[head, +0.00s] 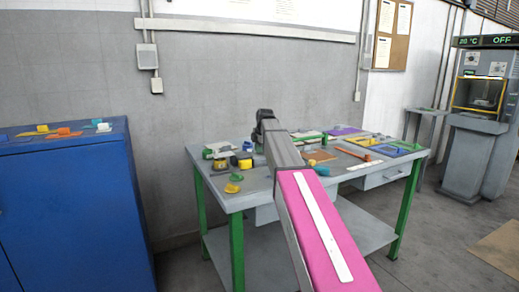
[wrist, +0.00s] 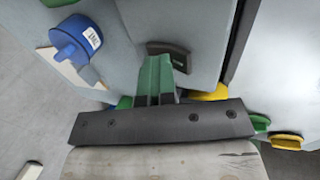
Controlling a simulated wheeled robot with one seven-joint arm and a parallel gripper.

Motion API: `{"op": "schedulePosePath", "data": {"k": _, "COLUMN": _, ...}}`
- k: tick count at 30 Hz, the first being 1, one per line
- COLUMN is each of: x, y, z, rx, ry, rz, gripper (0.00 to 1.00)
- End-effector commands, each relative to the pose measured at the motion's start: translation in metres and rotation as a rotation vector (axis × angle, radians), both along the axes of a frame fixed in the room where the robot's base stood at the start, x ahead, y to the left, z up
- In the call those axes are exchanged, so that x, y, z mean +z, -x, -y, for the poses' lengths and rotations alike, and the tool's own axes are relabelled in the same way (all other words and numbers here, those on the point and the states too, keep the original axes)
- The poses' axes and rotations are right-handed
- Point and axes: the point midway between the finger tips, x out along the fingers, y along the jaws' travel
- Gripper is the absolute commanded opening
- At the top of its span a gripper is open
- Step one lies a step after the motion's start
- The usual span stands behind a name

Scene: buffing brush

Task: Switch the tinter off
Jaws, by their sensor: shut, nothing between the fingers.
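In the head view a grey machine (head: 484,125) with a yellow-framed opening stands at the far right. Its display (head: 487,41) reads about 20 °C and OFF. I cannot tell whether this is the tinter; no other thing is clearly marked as it. In the wrist view my gripper (wrist: 155,62) is shut and empty, its green fingers close together. A dark flat piece (wrist: 168,49) lies just beyond the fingertips; I cannot tell whether they touch. A blue round thing with a white label (wrist: 76,38) is to the left. In the head view my gripper is hidden.
A grey workbench (head: 243,190) with green legs carries several small tools and coloured pieces. A blue cabinet (head: 75,205) stands at the left, with small coloured items on top. Bare floor (head: 425,255) lies between the bench and the machine.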

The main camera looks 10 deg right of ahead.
Motion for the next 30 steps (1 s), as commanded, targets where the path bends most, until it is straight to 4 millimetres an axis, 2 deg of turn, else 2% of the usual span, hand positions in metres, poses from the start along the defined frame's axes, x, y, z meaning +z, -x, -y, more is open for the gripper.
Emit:
{"op": "schedulePosePath", "data": {"k": 8, "x": -0.005, "y": 0.004, "z": 0.001, "rx": -0.001, "ry": 0.001, "rz": -0.006, "gripper": 0.00}}
{"op": "schedulePosePath", "data": {"k": 18, "x": -0.008, "y": 0.020, "z": 0.006, "rx": -0.001, "ry": 0.004, "rz": -0.012, "gripper": 0.00}}
{"op": "schedulePosePath", "data": {"k": 30, "x": -0.008, "y": 0.024, "z": 0.006, "rx": -0.002, "ry": 0.006, "rz": -0.012, "gripper": 0.00}}
